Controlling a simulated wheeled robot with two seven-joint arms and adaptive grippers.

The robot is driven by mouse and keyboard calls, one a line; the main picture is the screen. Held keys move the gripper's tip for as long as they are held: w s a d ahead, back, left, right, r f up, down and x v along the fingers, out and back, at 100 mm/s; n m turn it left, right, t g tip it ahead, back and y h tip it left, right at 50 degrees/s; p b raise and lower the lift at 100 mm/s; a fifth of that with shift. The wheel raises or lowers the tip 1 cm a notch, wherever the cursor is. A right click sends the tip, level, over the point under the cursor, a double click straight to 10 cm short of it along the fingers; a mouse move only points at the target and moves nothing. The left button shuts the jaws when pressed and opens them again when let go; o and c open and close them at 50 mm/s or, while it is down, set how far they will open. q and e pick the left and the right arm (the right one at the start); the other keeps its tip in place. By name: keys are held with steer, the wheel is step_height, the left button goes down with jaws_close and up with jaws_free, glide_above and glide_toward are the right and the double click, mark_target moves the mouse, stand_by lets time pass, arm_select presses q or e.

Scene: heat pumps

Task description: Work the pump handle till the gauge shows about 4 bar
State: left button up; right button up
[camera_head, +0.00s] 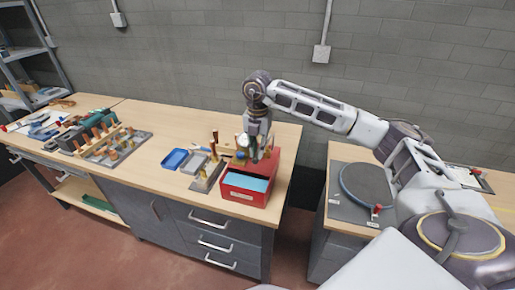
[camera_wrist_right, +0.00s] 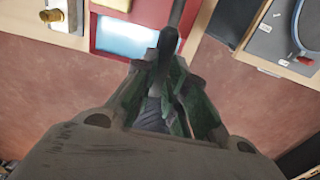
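The pump is a red open tank (camera_head: 244,196) with light blue water (camera_head: 246,182) in it, at the bench's front edge. It also shows in the right wrist view (camera_wrist_right: 106,39). A dark pump handle (camera_wrist_right: 176,17) runs down between the fingers of my right gripper (camera_wrist_right: 168,85), which looks shut on it. In the head view my right gripper (camera_head: 258,154) is above the tank. A small pale round gauge (camera_head: 242,140) shows beside my right gripper, partly hidden; its reading is too small to tell. My left gripper is out of view.
Left of the pump are a blue tray (camera_head: 174,159), a grey tray (camera_head: 194,163) and a fixture with a brass fitting (camera_wrist_right: 55,15). A rack of wooden-handled tools (camera_head: 103,138) stands farther left. A separate bench with a grey plate (camera_head: 342,208) is right, beyond a gap.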

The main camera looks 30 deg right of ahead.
steer(key=shift+f, duration=0.2)
steer(key=shift+f+b, duration=1.9)
steer(key=shift+f, duration=0.9)
steer(key=shift+f+b, duration=0.45)
steer(key=shift+f, duration=0.2)
stand_by(0.3)
steer(key=shift+r+p, duration=3.6)
steer(key=shift+r, duration=2.35)
